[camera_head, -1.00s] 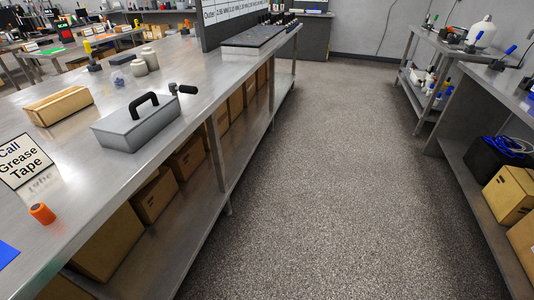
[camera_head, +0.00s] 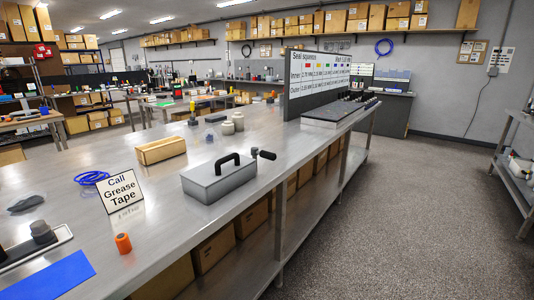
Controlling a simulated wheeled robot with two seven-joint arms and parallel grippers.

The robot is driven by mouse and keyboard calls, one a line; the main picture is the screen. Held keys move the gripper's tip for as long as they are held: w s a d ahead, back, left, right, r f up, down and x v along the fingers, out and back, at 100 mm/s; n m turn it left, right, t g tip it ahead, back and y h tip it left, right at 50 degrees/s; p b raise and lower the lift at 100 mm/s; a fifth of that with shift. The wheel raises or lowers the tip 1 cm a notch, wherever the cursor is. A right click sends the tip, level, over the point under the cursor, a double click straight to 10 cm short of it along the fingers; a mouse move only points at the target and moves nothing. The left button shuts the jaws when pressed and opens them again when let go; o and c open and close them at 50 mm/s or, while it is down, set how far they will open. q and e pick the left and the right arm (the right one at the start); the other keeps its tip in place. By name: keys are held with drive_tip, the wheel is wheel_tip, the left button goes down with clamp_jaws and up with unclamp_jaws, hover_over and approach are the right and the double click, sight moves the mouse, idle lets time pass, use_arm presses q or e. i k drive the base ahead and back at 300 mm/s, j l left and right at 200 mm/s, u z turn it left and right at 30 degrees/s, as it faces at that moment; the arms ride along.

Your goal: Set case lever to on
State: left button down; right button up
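The case (camera_head: 217,184) is a grey metal box with a black arched handle (camera_head: 225,161) on its lid. It stands on the steel workbench near its right edge. A lever (camera_head: 264,155) with a dark knob sticks out at the case's back right, pointing right. I cannot read an on or off mark on it. Neither of my grippers is in view.
Around the case on the bench (camera_head: 150,222) are a cardboard box (camera_head: 160,150), a "Call Grease Tape" sign (camera_head: 121,191), an orange spool (camera_head: 123,243) and a blue mat (camera_head: 48,279). White jars (camera_head: 233,122) stand behind. The floor (camera_head: 400,215) to the right is clear.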

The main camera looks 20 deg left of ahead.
sight(255, 151)
drive_tip(key=i+l+u, duration=0.25)
drive_tip(key=u, duration=0.2)
drive_tip(key=i+l+u, duration=0.25)
drive_tip(key=u, duration=0.2)
drive_tip(key=l, duration=0.1)
